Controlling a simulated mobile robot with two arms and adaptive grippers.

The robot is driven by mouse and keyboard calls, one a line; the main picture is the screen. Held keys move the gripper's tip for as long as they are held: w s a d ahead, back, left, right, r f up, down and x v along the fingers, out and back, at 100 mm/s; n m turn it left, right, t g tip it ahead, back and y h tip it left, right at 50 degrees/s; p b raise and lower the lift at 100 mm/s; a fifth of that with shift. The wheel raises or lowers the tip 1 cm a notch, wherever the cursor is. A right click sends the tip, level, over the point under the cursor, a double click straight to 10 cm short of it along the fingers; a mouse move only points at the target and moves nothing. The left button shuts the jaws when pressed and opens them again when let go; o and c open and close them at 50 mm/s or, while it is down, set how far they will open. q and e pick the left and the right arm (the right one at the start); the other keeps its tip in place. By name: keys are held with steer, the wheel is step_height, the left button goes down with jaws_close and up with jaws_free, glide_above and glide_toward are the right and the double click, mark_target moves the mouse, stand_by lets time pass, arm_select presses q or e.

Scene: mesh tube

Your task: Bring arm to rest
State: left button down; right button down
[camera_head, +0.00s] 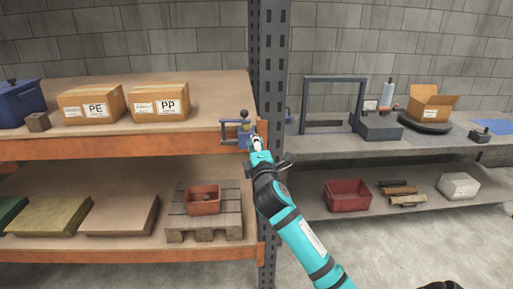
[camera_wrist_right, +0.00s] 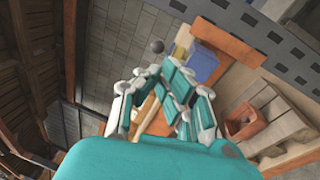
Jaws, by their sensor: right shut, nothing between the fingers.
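My right arm (camera_head: 289,222) reaches up from the bottom of the head view to the front edge of the upper left shelf. My right gripper (camera_head: 256,141) is at that edge, beside the metal upright. It is shut and empty; its jointed fingers (camera_wrist_right: 160,78) also show in the right wrist view. A small blue device (camera_head: 243,132) with a dark ball on top is just behind and left of the fingertips. My left gripper is out of view.
The metal upright (camera_head: 268,70) stands close beside the gripper. Cardboard boxes PE (camera_head: 92,103) and PP (camera_head: 159,102) sit on the orange-edged shelf (camera_head: 150,143). Below are a pallet (camera_head: 228,222) and a red bin (camera_head: 203,200). A grey frame (camera_head: 334,80) stands on the right shelf.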

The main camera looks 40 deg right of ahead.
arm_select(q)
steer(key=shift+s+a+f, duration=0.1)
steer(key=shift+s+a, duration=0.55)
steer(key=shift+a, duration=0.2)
arm_select(e)
steer(key=shift+s+d+f, duration=0.1)
steer(key=shift+s+f, duration=0.05)
steer(key=shift+s, duration=0.05)
